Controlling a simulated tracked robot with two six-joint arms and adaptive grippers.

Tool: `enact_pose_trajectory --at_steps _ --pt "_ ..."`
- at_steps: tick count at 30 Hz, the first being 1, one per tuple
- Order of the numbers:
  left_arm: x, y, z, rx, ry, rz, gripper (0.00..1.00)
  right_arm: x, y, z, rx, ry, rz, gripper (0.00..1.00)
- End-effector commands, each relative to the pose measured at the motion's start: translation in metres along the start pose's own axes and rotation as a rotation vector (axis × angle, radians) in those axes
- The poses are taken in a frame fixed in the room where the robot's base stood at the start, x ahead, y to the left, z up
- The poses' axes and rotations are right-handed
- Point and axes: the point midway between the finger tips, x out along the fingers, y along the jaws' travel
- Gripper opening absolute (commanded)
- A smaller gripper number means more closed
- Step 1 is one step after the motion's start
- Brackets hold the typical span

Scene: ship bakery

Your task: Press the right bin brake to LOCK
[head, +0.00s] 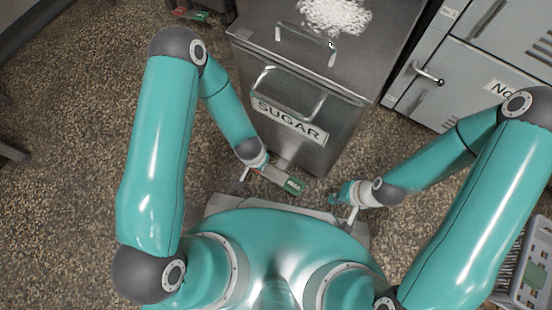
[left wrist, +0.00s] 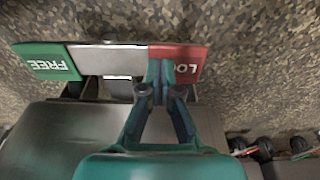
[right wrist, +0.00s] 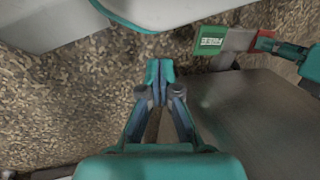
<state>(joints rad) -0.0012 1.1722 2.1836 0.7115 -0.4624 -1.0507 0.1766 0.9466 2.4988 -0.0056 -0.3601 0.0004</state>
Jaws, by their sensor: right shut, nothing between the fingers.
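The brake pedal of the SUGAR bin (head: 330,105) sticks out low at the bin's near side. In the left wrist view its green FREE end (left wrist: 48,62) is at the left and its red LOCK end (left wrist: 192,62) at the right, with a bare metal middle. My left gripper (left wrist: 160,66) is shut, with its fingertips over the inner part of the red end; I cannot tell whether they press on it. The green end (right wrist: 211,41) also shows in the right wrist view. My right gripper (right wrist: 160,68) is shut and empty, apart from the pedal, beyond its green end.
Another bin's red and green pedal (head: 190,13) shows at the far left. A grey cabinet (head: 455,85) stands right of the bin. A grey crate (head: 535,265) is at the lower right. The speckled floor (head: 80,150) is open at the left.

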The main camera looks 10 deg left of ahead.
Motion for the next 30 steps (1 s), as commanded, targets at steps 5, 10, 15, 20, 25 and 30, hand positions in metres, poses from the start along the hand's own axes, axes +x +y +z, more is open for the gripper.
enact_pose_trajectory --at_steps 5,10,15,20,25,30 --pt "0.004 0.000 0.001 0.000 0.000 0.000 0.00 0.002 0.001 0.000 0.000 0.000 0.000 0.00" --pt "0.004 0.000 0.001 0.000 0.000 0.000 0.00 0.003 0.001 0.000 0.000 0.000 0.000 0.00" --pt "-0.003 0.000 -0.001 0.000 0.000 0.000 0.00 -0.004 -0.001 0.000 0.000 0.000 0.000 0.00" --pt "-0.016 0.000 -0.003 0.000 0.000 0.000 0.00 -0.016 -0.006 0.000 0.000 0.000 0.000 0.00" --pt "-0.029 0.000 -0.004 0.000 0.000 0.000 0.00 -0.029 -0.010 0.000 0.000 0.000 0.000 0.00" --pt "-0.043 0.000 -0.006 0.000 0.000 0.000 0.00 -0.041 -0.015 0.000 0.000 0.000 0.000 0.00"
